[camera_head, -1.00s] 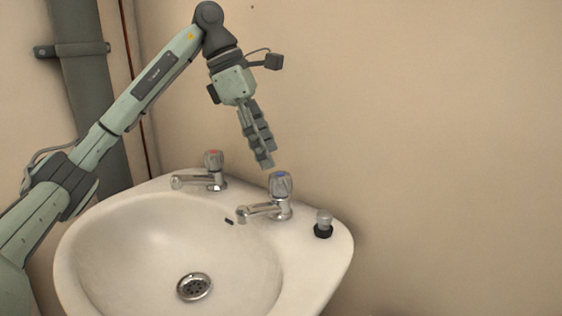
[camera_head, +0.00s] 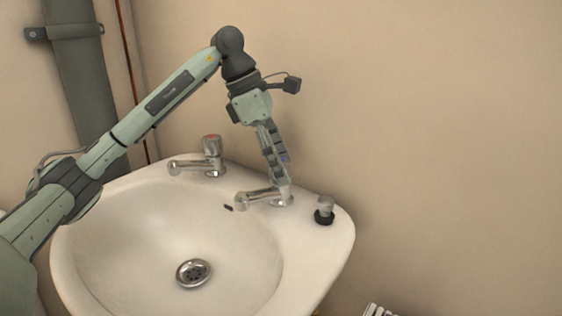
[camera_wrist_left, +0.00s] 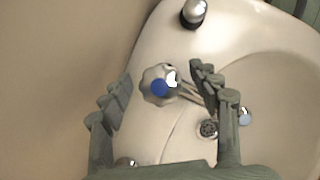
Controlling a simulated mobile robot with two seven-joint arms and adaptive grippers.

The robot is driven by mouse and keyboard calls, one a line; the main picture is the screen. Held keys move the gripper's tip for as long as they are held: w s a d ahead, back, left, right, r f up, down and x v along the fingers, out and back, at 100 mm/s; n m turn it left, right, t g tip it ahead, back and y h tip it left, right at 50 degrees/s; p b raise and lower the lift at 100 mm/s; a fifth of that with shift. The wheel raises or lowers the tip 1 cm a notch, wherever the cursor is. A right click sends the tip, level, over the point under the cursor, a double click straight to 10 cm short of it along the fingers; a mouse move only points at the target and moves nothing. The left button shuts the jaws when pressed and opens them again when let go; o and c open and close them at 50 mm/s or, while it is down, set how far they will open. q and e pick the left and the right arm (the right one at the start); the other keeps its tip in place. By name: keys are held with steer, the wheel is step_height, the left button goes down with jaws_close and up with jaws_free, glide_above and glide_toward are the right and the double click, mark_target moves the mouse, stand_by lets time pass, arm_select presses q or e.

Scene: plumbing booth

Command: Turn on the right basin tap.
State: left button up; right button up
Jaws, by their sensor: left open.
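The right basin tap (camera_head: 262,197) is chrome, with its spout pointing left over the bowl. Its handle is hidden behind my left gripper (camera_head: 280,176) in the head view. In the left wrist view the round, blue-marked handle (camera_wrist_left: 159,86) shows between the two fingers of my left gripper (camera_wrist_left: 160,76). The fingers are open, one on each side of the handle, with a visible gap on the left; I cannot tell whether the right finger touches. The left tap (camera_head: 211,150), with a red mark, stands apart to the left. My right gripper is not in view.
The white basin (camera_head: 130,215) has a drain (camera_head: 193,272) in its bowl. A small plug (camera_head: 324,210) with a black base stands on the rim right of the right tap. The wall is close behind. A grey-green pipe (camera_head: 80,75) runs up at the left.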

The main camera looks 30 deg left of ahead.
arm_select(q)
steer(key=c, duration=1.2)
steer(key=shift+o, duration=0.2)
